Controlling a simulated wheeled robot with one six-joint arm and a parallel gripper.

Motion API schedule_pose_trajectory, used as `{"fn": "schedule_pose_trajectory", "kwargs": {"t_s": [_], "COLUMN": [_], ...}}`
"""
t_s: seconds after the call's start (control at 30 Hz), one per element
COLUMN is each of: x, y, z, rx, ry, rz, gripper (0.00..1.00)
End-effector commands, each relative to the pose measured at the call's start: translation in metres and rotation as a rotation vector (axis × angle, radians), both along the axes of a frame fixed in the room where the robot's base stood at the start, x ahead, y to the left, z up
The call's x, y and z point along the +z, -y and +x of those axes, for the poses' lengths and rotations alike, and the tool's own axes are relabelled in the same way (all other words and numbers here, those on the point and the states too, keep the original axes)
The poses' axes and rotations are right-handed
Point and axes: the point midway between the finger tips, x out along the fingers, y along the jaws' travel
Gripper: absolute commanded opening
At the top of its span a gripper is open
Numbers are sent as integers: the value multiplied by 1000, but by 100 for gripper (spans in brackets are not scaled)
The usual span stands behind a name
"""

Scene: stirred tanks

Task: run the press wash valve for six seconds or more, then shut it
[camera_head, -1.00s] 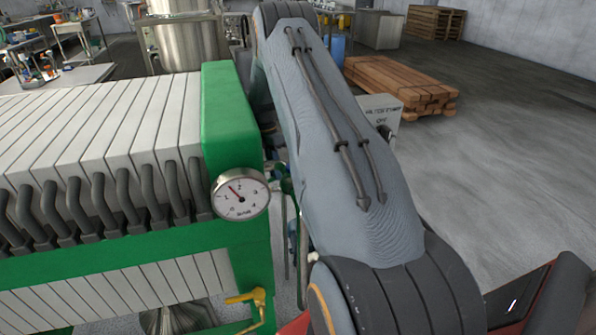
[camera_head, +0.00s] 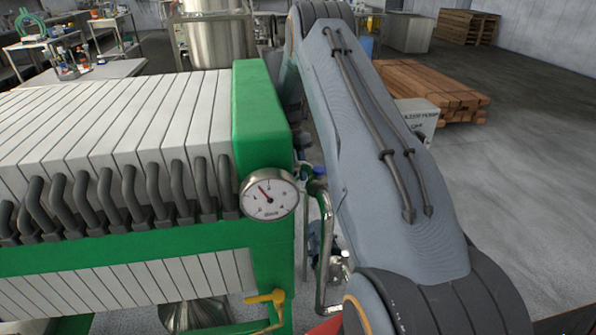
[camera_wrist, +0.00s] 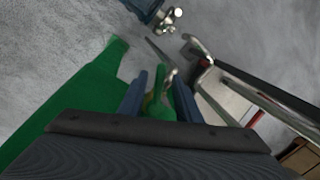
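The green filter press (camera_head: 262,120) fills the left of the head view, with white plates and a round dial gauge (camera_head: 269,199) on its corner. A yellow lever (camera_head: 266,298) sits low on the press's front. No label shows which valve is the press wash valve. In the wrist view my gripper (camera_wrist: 160,92) has two dark blue fingers standing apart. A green part with a small metal piece (camera_wrist: 158,104) shows between or beyond them; I cannot tell whether they touch it. In the head view my arm hides the gripper.
Bent metal pipes (camera_head: 325,245) stand close to the press's right side and show in the wrist view. A pale box with pump lettering (camera_head: 418,118) and stacked timber (camera_head: 432,88) stand behind my arm. A steel tank (camera_head: 215,40) stands at the back. Floor at right is clear.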

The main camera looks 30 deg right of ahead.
Motion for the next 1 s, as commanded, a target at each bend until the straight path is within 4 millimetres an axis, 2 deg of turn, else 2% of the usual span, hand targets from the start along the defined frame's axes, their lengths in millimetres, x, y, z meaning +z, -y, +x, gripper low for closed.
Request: {"fn": "schedule_pose_trajectory", "kwargs": {"t_s": [0.17, 0.5, 0.7, 1.0], "x": [17, 67, 76, 77], "y": [-1, -3, -3, -3], "z": [5, 14, 15, 15], "rx": [0, 0, 0, 0], "ry": [3, 3, 1, 1], "rz": [-1, 0, -1, 0], "gripper": [31, 31, 31, 31]}}
